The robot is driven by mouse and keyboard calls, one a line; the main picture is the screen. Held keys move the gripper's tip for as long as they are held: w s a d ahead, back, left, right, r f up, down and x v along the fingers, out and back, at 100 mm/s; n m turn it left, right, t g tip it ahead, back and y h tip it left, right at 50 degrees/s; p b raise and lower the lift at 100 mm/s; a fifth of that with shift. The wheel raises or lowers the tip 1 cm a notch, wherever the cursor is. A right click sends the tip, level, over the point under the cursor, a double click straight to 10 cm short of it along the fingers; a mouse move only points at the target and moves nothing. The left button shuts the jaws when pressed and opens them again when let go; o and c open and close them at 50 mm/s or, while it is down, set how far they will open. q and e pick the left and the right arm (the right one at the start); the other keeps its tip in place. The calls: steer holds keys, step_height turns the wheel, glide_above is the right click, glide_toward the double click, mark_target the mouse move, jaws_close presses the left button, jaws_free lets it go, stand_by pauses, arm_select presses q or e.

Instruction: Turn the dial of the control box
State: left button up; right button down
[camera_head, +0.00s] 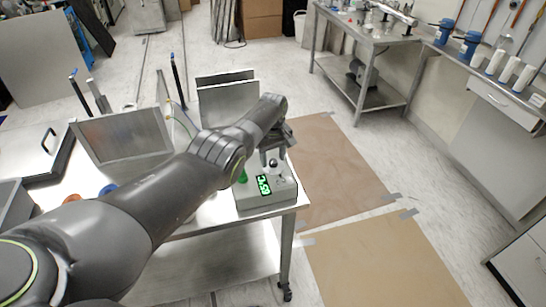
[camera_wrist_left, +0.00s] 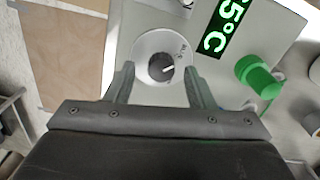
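The control box (camera_head: 282,196) sits near the right corner of a metal table, with a green-lit display (camera_head: 264,186) on its front. In the left wrist view the dial (camera_wrist_left: 160,67) is a dark grey knob on a pale round plate, with a white mark pointing right. My left gripper (camera_head: 272,156) is over the box. In the left wrist view its open fingers (camera_wrist_left: 158,69) stand one on each side of the dial's knob, with gaps visible. Whether the fingertips are down at knob height is hard to tell. My right gripper is in neither view.
A green knob (camera_wrist_left: 256,75) sits beside the display. Metal panels (camera_head: 228,100) stand on the table (camera_head: 290,206) behind my left arm, and a dark-edged case (camera_head: 38,150) lies at left. Brown floor sheets (camera_head: 335,165) lie to the right, where the floor is open.

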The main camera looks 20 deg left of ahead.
mark_target(273, 160)
arm_select(q)
steer(key=shift+r, duration=0.15)
step_height(273, 160, up, 6)
steer(key=shift+r+p, duration=0.1)
steer(key=shift+p, duration=1)
step_height(273, 160, up, 11)
steer(key=b, duration=0.2)
